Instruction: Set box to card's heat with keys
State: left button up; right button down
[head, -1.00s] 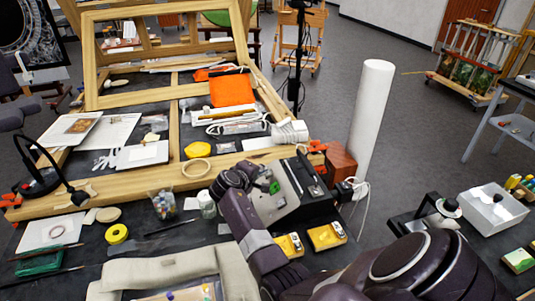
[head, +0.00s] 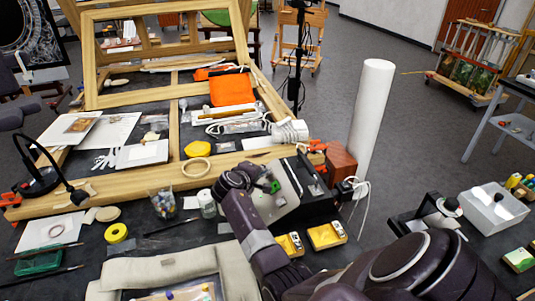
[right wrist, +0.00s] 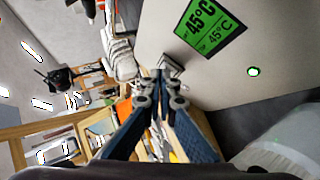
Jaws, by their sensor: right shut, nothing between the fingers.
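The control box (head: 287,191) stands at the right end of the black table, its pale front panel facing my right arm. In the right wrist view the panel (right wrist: 240,40) carries a green display (right wrist: 211,25) with two readings, both 45°C, and a small lit round spot (right wrist: 253,71). My right gripper (right wrist: 160,78) is shut and empty, with its tips close to the panel's edge by a small silvery part. I cannot tell if they touch it. The keys are not clearly seen. I cannot pick out the card. My left gripper is not in view.
A glass jar (head: 207,203), yellow tape (head: 116,233) and a wooden frame (head: 90,195) lie to the left. A white roll (head: 371,115) stands behind the box, beside a white cable.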

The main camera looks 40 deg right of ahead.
jog(key=shift+s+d+f, duration=0.1)
jog(key=shift+f, duration=0.2)
dwell(0.4)
jog(key=shift+r, duration=0.1)
jog(key=shift+w+a+r+p, duration=0.25)
jog(key=shift+a+r+p, duration=0.2)
jog(key=shift+r, duration=0.2)
jog(key=shift+r, duration=0.1)
jog(key=shift+s+d+f+b, duration=0.15)
jog(key=shift+d+f, duration=0.1)
jog(key=shift+f, duration=0.2)
jog(key=shift+s+d+f+b, duration=0.1)
jog(key=shift+d+f+b, duration=0.1)
jog(key=shift+f, duration=0.2)
dwell(1.0)
jog(key=shift+a+r, duration=0.1)
jog(key=shift+r, duration=0.05)
jog(key=shift+w+a+r+p, duration=0.25)
jog(key=shift+a+r+p, duration=0.05)
jog(key=shift+r+p, duration=0.35)
